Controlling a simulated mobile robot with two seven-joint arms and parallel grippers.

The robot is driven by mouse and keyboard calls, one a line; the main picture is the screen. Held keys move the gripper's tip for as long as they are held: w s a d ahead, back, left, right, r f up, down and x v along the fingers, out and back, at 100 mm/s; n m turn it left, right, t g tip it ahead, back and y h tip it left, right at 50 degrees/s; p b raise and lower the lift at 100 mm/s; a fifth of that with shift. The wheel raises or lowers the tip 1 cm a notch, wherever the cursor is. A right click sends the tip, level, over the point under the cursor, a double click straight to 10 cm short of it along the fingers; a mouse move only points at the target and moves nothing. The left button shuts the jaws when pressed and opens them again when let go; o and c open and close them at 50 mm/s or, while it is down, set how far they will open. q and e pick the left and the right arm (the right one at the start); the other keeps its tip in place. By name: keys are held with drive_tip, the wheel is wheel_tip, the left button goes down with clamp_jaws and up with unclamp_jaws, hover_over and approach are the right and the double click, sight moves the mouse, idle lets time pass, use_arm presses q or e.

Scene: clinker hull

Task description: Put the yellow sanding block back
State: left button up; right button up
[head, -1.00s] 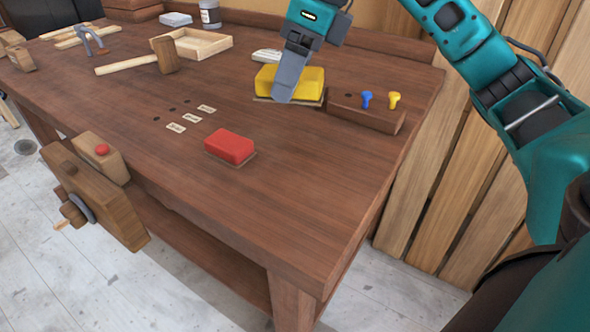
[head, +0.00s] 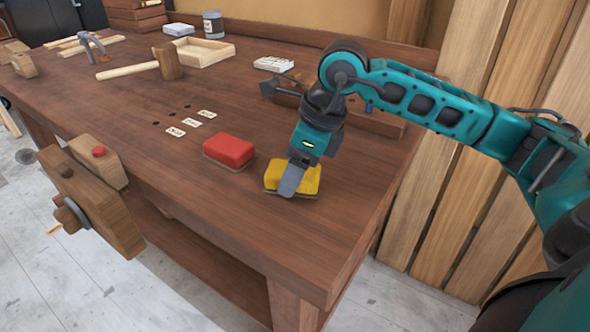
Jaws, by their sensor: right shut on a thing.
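The yellow sanding block (head: 308,182) is near the front right of the workbench, just right of the red sanding block (head: 229,150). My right gripper (head: 288,188) is over the yellow block with its fingers pointing down, shut on it. The near finger covers part of the block's front face. I cannot tell whether the block's underside touches the bench top. The red block lies flat on the bench, a small gap to its left of the yellow one. My left gripper is not in view.
The workbench (head: 170,210) has clear wood around the blocks. Several small labels (head: 191,122) and dark holes lie behind the red block. A mallet (head: 168,64), a shallow wooden tray (head: 232,49) and a wooden rack (head: 390,124), partly behind my arm, stand farther back.

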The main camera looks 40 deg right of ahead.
drive_tip(key=o, duration=0.7)
drive_tip(key=shift+f, duration=0.2)
drive_tip(key=o, duration=0.5)
drive_tip(key=shift+r, duration=0.1)
drive_tip(key=shift+r, duration=0.25)
drive_tip(key=p+v, duration=0.1)
drive_tip(key=v, duration=1)
drive_tip(key=shift+r+p, duration=0.3)
drive_tip(key=shift+r, duration=0.05)
drive_tip(key=shift+s+d, duration=0.15)
